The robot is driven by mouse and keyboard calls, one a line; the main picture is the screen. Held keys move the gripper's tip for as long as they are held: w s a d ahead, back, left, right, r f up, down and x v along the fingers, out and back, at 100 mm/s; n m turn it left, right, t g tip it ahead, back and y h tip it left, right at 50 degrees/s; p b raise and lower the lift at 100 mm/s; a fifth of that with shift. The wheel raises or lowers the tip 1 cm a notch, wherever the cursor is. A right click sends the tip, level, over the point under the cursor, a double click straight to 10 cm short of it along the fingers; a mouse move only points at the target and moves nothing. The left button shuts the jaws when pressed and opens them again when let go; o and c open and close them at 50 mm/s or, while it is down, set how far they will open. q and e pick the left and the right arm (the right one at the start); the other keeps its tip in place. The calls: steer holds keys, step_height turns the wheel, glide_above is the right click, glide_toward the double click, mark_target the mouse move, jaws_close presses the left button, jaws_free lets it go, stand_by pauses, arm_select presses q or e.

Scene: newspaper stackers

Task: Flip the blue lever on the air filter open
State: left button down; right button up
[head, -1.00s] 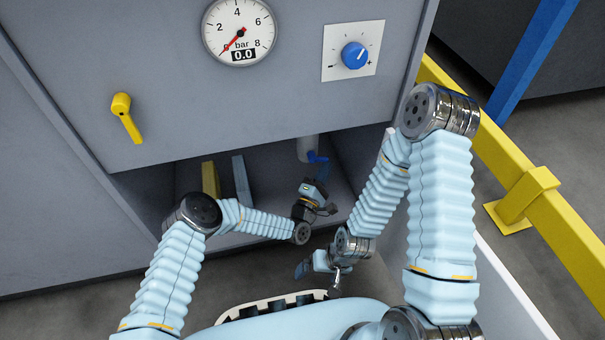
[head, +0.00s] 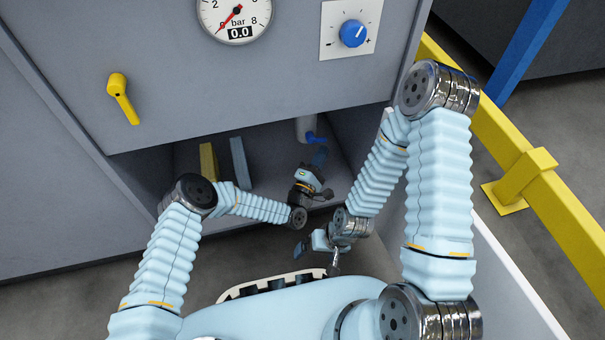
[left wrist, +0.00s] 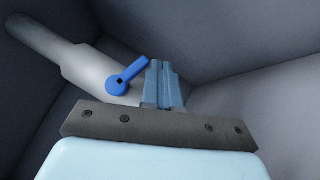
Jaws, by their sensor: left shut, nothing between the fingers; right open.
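The air filter (head: 306,128) is a pale vertical cylinder under the cabinet's upper panel. Its blue lever (head: 316,137) sticks out at its lower end. In the left wrist view, the air filter (left wrist: 90,68) slants in from the upper left, and the lever (left wrist: 128,76) points up and right. My left gripper (head: 320,153) is just below the lever. In the left wrist view its shut, empty fingers (left wrist: 163,66) are right of the lever, close to its tip; I cannot tell whether they touch. My right gripper (head: 301,250) is open, low in front of the cabinet, away from the filter.
The recess holds a yellow block (head: 208,161) and a blue-grey block (head: 240,160) at left. Above are a gauge (head: 235,14) reading 0.0, a blue knob (head: 353,33) and a yellow handle (head: 122,98). A yellow rail (head: 500,130) runs at right.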

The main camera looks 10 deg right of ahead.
arm_select(q)
steer(key=p+v, duration=0.1)
steer(key=v, duration=1.1)
steer(key=shift+s, duration=0.15)
